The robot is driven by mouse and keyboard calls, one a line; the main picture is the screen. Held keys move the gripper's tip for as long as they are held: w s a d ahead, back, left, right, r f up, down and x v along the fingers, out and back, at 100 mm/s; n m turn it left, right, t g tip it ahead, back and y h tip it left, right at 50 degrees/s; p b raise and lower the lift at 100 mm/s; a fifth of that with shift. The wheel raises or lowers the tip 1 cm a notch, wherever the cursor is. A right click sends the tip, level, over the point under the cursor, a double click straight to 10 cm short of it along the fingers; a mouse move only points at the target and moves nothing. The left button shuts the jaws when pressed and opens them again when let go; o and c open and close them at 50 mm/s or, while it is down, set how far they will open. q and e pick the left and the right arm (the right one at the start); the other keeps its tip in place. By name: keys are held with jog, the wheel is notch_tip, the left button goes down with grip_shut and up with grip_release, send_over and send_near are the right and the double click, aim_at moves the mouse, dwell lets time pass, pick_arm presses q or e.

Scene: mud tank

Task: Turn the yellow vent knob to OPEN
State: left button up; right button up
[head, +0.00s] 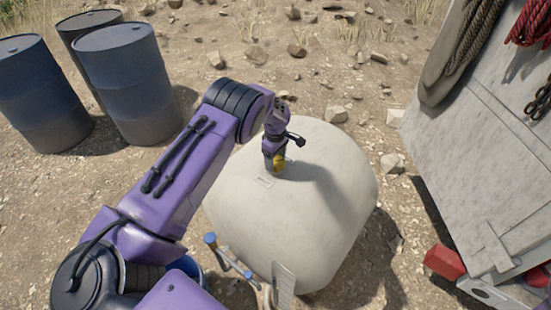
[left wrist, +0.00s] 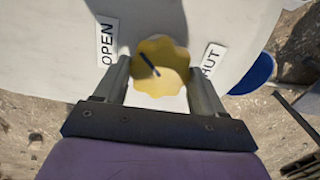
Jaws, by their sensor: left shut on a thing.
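The yellow vent knob (head: 279,161) sits on top of the pale mud tank (head: 335,200) in the head view. In the left wrist view the knob (left wrist: 160,66) has a scalloped rim and a dark pointer line that slants toward the upper left, between the OPEN label (left wrist: 107,42) and the partly hidden SHUT label (left wrist: 211,60). The line is nearer the OPEN side. My left gripper (head: 275,160) reaches down from above with its two fingers on either side of the knob, shut on it. My right gripper is not in view.
Several dark blue drums (head: 125,80) stand at the upper left. A pale panel (head: 490,130) with hanging ropes (head: 475,35) is at the right, with a red object (head: 444,262) near its foot. A blue-ended handle (head: 230,258) is at the tank's front. Stony ground lies around.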

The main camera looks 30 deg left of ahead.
aim_at(276, 161)
pick_arm(q)
jog(key=n, duration=0.4)
jog(key=shift+n, duration=2.1)
jog(key=o, duration=1)
jog(key=shift+o, duration=0.2)
notch_tip(276, 161, up, 11)
jog(key=b, duration=0.2)
jog(key=shift+f, duration=0.2)
